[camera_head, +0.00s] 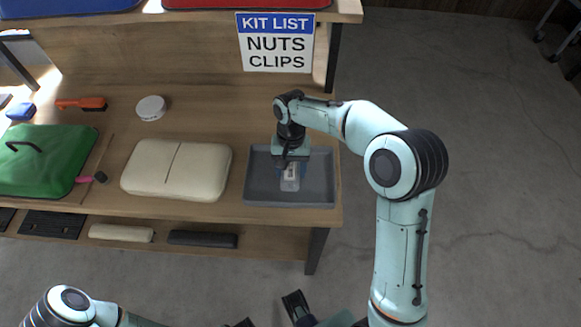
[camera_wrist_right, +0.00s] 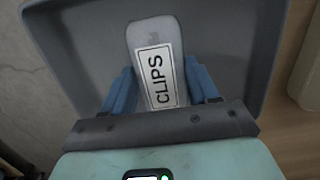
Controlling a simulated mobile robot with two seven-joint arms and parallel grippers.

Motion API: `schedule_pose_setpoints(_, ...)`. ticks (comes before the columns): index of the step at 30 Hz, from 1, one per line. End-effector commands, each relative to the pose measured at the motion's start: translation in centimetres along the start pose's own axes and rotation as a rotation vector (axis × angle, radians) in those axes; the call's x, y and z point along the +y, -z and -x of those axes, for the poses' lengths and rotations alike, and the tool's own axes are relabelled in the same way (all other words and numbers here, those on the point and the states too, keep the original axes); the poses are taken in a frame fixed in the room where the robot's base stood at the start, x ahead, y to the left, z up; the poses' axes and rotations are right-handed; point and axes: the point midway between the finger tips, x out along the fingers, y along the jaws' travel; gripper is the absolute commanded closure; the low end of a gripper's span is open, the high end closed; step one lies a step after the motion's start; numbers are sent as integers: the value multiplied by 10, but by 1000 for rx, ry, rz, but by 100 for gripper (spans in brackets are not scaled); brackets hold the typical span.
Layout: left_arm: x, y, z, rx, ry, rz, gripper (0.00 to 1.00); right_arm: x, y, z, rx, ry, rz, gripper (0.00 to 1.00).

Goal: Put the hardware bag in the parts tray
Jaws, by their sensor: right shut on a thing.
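The hardware bag is a pale grey pouch (camera_wrist_right: 155,35) with a white label reading CLIPS. My right gripper (camera_wrist_right: 165,90) is shut on it, one blue finger on each side. In the head view the bag (camera_head: 290,178) shows below the right gripper (camera_head: 291,165), within the outline of the grey parts tray (camera_head: 258,184). The tray walls (camera_wrist_right: 80,50) surround the bag in the right wrist view. I cannot tell whether the bag touches the tray floor.
A cream cushion-like pad (camera_head: 177,168) lies left of the tray. A green case (camera_head: 42,160), an orange-handled brush (camera_head: 82,104) and a white round lid (camera_head: 151,108) lie farther left. A kit list sign (camera_head: 275,42) reading NUTS and CLIPS stands behind.

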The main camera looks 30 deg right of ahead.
Motion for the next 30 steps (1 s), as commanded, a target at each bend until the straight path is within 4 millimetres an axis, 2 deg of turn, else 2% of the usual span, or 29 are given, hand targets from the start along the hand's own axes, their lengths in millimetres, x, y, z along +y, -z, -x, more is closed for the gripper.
schedule_pose_setpoints(5, -1, 0, -2, 0, 0, 0, 57, 0, 0, -3, 0, 1, 0, 74)
schedule_pose_setpoints(6, 0, 0, -1, 0, 0, 0, 57, 0, 0, -3, 0, 1, 0, 31)
schedule_pose_setpoints(8, 0, 0, -1, 0, 0, 0, 57, 0, 0, -3, 0, 1, 0, 15)
schedule_pose_setpoints(16, 0, 0, -1, 0, 0, 0, 57, 0, 0, -2, 0, 1, 0, 15)
schedule_pose_setpoints(20, 0, 0, 1, 0, 0, 0, 57, 0, 0, 6, 2, 1, 0, 15)
schedule_pose_setpoints(23, 1, 0, 4, 1, 0, 0, 57, -1, 0, 22, 4, 3, 1, 15)
schedule_pose_setpoints(30, 5, 1, 13, 4, -2, -2, 57, -1, 0, 75, 4, 3, 0, 15)
